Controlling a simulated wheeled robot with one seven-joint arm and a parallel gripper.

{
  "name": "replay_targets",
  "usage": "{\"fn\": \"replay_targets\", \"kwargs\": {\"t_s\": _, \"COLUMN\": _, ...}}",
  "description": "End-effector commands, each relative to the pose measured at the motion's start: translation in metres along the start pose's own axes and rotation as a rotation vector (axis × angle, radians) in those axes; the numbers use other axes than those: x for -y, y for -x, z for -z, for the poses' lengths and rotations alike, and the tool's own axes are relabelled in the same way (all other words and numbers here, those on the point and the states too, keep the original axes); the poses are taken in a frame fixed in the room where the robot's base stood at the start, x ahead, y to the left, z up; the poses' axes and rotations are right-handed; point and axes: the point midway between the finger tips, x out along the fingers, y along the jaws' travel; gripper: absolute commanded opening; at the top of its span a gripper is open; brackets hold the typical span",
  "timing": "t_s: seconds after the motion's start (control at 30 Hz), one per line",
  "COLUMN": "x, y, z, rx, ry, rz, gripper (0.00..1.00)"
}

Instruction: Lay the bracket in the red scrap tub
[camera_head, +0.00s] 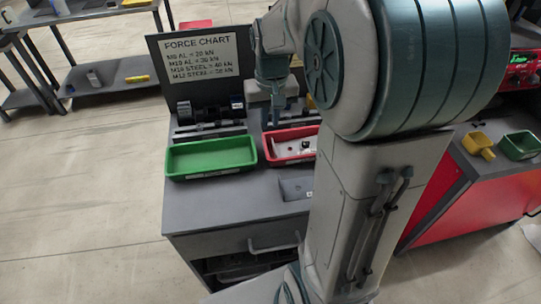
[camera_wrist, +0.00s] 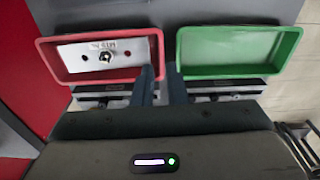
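The red scrap tub (camera_head: 292,159) stands on the grey bench, right of a green tub (camera_head: 212,171). A flat pale plate with dark holes and a lettered label, which looks like the bracket (camera_head: 305,147), lies inside the red tub. In the wrist view the plate (camera_wrist: 138,59) shows a nut-like part at its middle, within the red rim (camera_wrist: 98,79). My gripper (camera_head: 272,121) points down behind the two tubs. In the wrist view its fingers (camera_wrist: 162,72) are apart with nothing between them; one overlaps the red tub's edge in the picture.
A board marked FORCE CHART (camera_head: 201,57) stands at the back, with dark fixtures (camera_head: 208,110) before it. A dark square patch (camera_head: 297,187) lies on the bench front. The green tub is empty. Yellow (camera_head: 478,145) and green bins (camera_head: 521,146) stand on the right bench.

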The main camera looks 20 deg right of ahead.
Motion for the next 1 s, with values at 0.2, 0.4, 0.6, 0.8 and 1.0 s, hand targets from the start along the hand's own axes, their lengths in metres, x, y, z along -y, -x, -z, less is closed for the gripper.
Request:
{"fn": "replay_targets", "kwargs": {"t_s": 0.2, "x": 0.025, "y": 0.018, "z": -0.07, "rx": -0.082, "ry": 0.062, "rz": 0.011, "gripper": 0.12}}
{"fn": "replay_targets", "kwargs": {"t_s": 0.4, "x": 0.036, "y": 0.018, "z": -0.123, "rx": -0.144, "ry": 0.107, "rz": 0.014, "gripper": 0.12}}
{"fn": "replay_targets", "kwargs": {"t_s": 0.6, "x": 0.038, "y": 0.013, "z": -0.148, "rx": -0.173, "ry": 0.129, "rz": 0.014, "gripper": 0.12}}
{"fn": "replay_targets", "kwargs": {"t_s": 0.8, "x": 0.038, "y": 0.012, "z": -0.151, "rx": -0.177, "ry": 0.131, "rz": 0.014, "gripper": 0.12}}
{"fn": "replay_targets", "kwargs": {"t_s": 1.0, "x": 0.038, "y": 0.012, "z": -0.151, "rx": -0.176, "ry": 0.131, "rz": 0.014, "gripper": 0.12}}
